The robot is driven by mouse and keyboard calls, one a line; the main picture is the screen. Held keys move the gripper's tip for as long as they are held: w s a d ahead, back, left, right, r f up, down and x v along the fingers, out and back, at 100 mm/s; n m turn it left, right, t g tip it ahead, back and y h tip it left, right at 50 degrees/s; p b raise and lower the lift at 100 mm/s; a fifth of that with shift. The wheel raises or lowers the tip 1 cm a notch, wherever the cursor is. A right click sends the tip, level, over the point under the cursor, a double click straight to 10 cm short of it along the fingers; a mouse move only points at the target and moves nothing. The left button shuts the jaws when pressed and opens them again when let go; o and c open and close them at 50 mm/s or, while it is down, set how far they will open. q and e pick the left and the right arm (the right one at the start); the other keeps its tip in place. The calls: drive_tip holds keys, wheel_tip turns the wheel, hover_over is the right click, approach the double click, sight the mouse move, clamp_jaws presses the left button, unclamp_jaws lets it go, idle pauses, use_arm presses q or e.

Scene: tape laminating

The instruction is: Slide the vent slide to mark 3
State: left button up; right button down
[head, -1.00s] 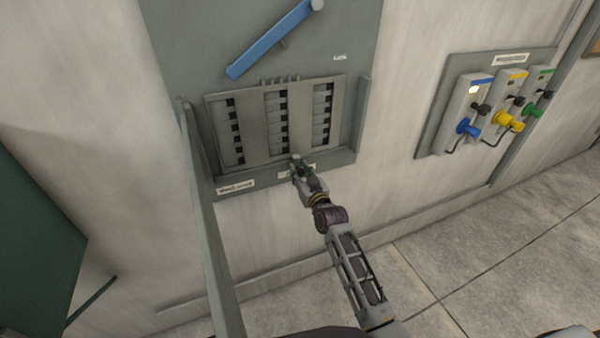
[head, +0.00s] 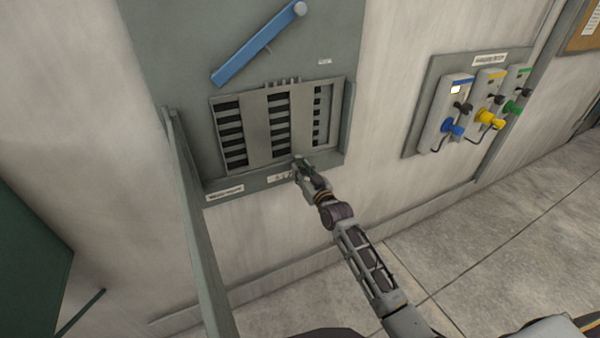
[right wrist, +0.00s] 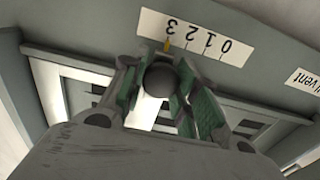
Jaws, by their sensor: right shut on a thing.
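The vent slide (head: 256,128) is a grey barred plate in the vent frame on the grey wall panel. Dark slots show wide at its left and middle, and narrow at the right. My right gripper (head: 299,164) is at the vent's lower edge. In the right wrist view my right gripper (right wrist: 160,85) is shut on the slide's dark round knob (right wrist: 161,80). The white scale (right wrist: 196,38) reads 0 to 3, upside down. A yellow pointer (right wrist: 167,45) lies at mark 3. My left gripper is not in view.
A blue lever (head: 258,46) sits above the vent. A panel of boxes with blue, yellow and green plugs (head: 473,105) is on the wall to the right. An open grey door edge (head: 195,210) stands left of the vent. The floor at right is clear.

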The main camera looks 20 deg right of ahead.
drive_tip(key=c, duration=1.1)
unclamp_jaws()
drive_tip(key=shift+w+d, duration=0.1)
drive_tip(key=shift+d, duration=0.3)
drive_tip(key=shift+a, duration=0.15)
drive_tip(key=shift+s, duration=0.25)
drive_tip(key=shift+s+d, duration=0.4)
drive_tip(key=shift+s, duration=1.5)
drive_tip(key=shift+s+d, duration=0.4)
drive_tip(key=shift+s, duration=1.5)
drive_tip(key=shift+s+d, duration=0.4)
drive_tip(key=shift+s, duration=1.5)
